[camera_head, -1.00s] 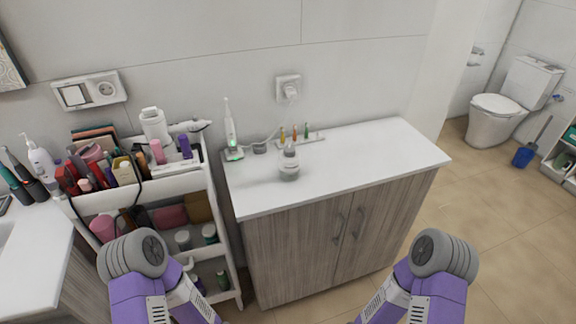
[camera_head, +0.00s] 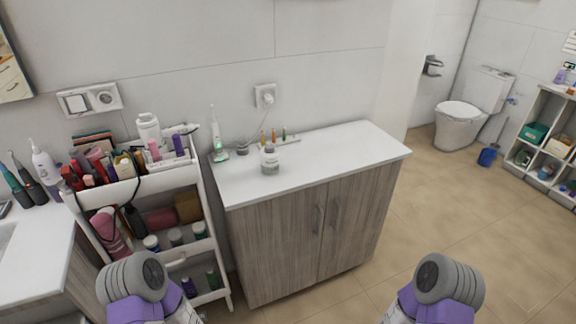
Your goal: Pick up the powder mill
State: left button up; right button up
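A small clear, jar-like container with a greyish body (camera_head: 270,160) stands upright on the white countertop (camera_head: 335,160) of the wooden cabinet. It may be the powder mill; its details are too small to be sure. Nothing touches it from my side. My two arms show only as grey rounded joints and purple links at the bottom left and bottom right. Both grippers are out of the picture, so whether they are open or shut is hidden.
Behind the jar are an electric toothbrush (camera_head: 215,135) on its charger and a small rack of coloured brush heads (camera_head: 275,139). A crowded white cart (camera_head: 165,181) stands left of the cabinet. The countertop's right half is clear. A toilet (camera_head: 462,123) is far right.

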aim_at(270, 163)
jog(key=z, duration=0.65)
jog(key=i, duration=0.8)
jog(key=u, duration=1.5)
